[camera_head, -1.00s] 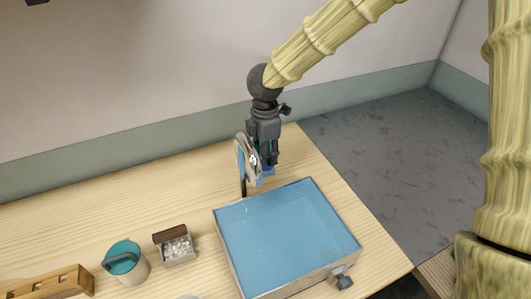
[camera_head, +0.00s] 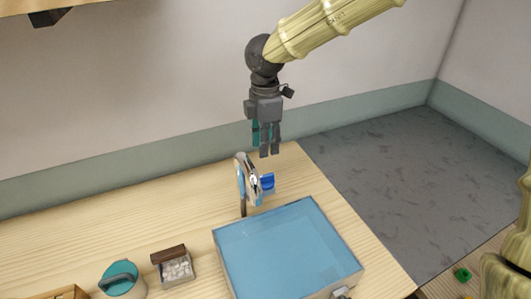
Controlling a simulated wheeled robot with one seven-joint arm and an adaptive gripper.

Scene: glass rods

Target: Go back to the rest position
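My gripper (camera_head: 268,152) hangs in the air above the back right part of the table, fingers pointing down. It is clear of the things below it, and I see nothing held in it. Its two fingers look close together; the gap between them is too small to judge. Below it stands an upright holder (camera_head: 243,180) with a pale, disc-like front and a blue part (camera_head: 267,182) on its right side.
A blue-topped box (camera_head: 285,250) sits at the table's right. A small box of white pebbles (camera_head: 177,268) and a teal-lidded pot (camera_head: 118,275) stand front left. A shelf (camera_head: 40,8) juts out at upper left. The wooden table (camera_head: 90,235) is bare at the back left.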

